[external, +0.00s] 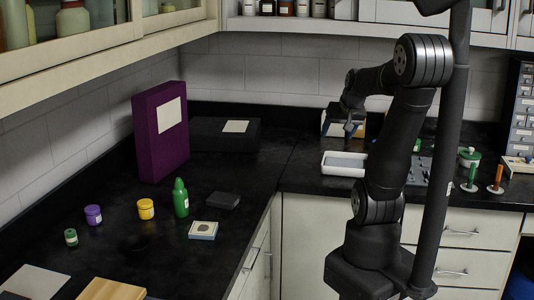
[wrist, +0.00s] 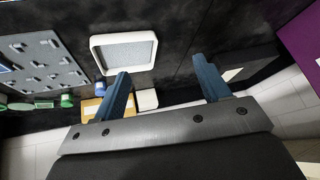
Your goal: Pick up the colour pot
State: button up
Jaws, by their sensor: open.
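Several small lidded pots stand on the left counter in the external view: a purple pot (external: 93,215), a yellow pot (external: 146,209) and a small green pot (external: 71,237). I cannot tell which is the colour pot. My gripper (external: 342,130) is open and empty above the back counter, far to the right of these pots. In the wrist view its two blue fingers (wrist: 160,66) are spread apart with nothing between them. A small blue cylinder (wrist: 100,87) shows beside the left finger, partly hidden.
A green bottle (external: 181,198), a dark block (external: 222,201) and a pale tile (external: 203,230) stand near the pots. A tall purple box (external: 160,131) stands behind. A white tray (wrist: 95,42) and a grey board (wrist: 40,62) lie near my gripper. The counter between has free room.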

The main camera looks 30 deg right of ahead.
jog(key=w+a+r+n+g+y, duration=0.1)
jog(key=w+a+r+n, duration=0.15)
jog(key=w, duration=0.45)
jog(key=w+a+r+n+y, duration=0.1)
jog(key=w+a+n, duration=0.2)
jog(key=w, duration=0.4)
jog(key=w+a+n+g, duration=0.2)
jog(key=w+a+n, duration=0.25)
jog(key=a, duration=0.55)
jog(key=w+a+n+g, duration=0.1)
jog(key=w+a+n, duration=0.3)
jog(key=a, duration=0.6)
jog(key=n+g, duration=0.2)
jog(key=n, duration=0.6)
send_over(144, 202)
jog(key=shift+h, duration=0.4)
jog(key=f, duration=1.5)
jog(key=shift+w+d, duration=0.25)
jog(key=shift+d, duration=0.05)
jog(key=shift+s+a+f, duration=0.15)
jog(key=shift+f, duration=1.5)
jog(key=shift+s+a+f, duration=0.1)
jog(key=shift+s+f, duration=0.05)
jog(key=shift+f, duration=1.45)
jog(key=c, duration=1.1)
